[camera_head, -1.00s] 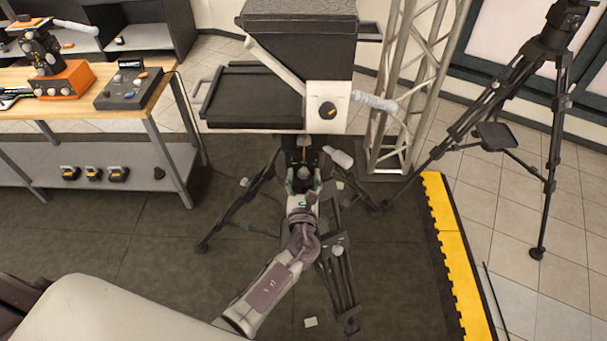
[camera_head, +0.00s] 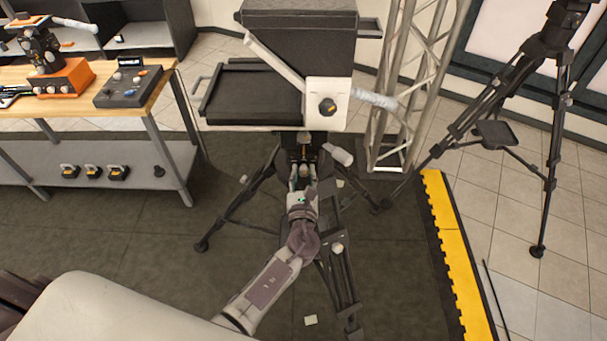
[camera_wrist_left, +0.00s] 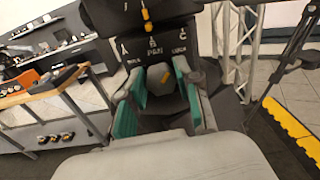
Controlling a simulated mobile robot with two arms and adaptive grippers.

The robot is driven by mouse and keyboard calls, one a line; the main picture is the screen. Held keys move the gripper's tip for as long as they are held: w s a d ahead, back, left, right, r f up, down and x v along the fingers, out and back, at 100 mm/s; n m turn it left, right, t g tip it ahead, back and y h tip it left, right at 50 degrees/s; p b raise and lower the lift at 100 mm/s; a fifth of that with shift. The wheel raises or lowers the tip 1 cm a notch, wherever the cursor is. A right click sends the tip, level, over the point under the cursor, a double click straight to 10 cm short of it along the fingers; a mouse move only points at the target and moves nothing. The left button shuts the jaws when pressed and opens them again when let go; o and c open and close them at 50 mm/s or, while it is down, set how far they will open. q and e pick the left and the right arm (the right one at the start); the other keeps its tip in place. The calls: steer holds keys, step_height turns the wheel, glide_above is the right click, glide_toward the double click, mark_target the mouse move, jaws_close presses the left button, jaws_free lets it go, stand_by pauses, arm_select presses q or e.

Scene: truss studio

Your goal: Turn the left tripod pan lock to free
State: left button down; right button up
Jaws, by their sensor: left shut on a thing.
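The left tripod (camera_head: 340,275) stands under the teleprompter rig in the head view, its dark head partly hidden by my left gripper. The knob's lower part is hard to make out. My right gripper is not in view.
The dark teleprompter box (camera_head: 298,45) and white panel (camera_head: 316,92) with a black knob (camera_head: 327,107) hang above the gripper. A workbench (camera_head: 120,118) stands left. A truss (camera_head: 405,90) and second tripod (camera_head: 520,95) stand right. Yellow edging (camera_head: 455,260) borders the dark mat.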

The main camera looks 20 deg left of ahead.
arm_select(q)
steer(key=n+b, duration=0.2)
steer(key=shift+f+n+b, duration=0.25)
steer(key=shift+n+b, duration=0.05)
steer(key=shift+n, duration=0.1)
steer(key=n+b, duration=0.5)
steer(key=n, duration=0.1)
steer(key=shift+a+b, duration=0.1)
steer(key=shift+b, duration=0.25)
steer(key=n+b, duration=0.4)
steer(key=n, duration=0.1)
steer(key=shift+f+n, duration=0.1)
steer(key=shift+n, duration=0.2)
steer(key=shift+n+b, duration=1.15)
steer(key=shift+n, duration=0.35)
steer(key=c, duration=0.8)
jaws_free()
steer(key=shift+s, duration=0.1)
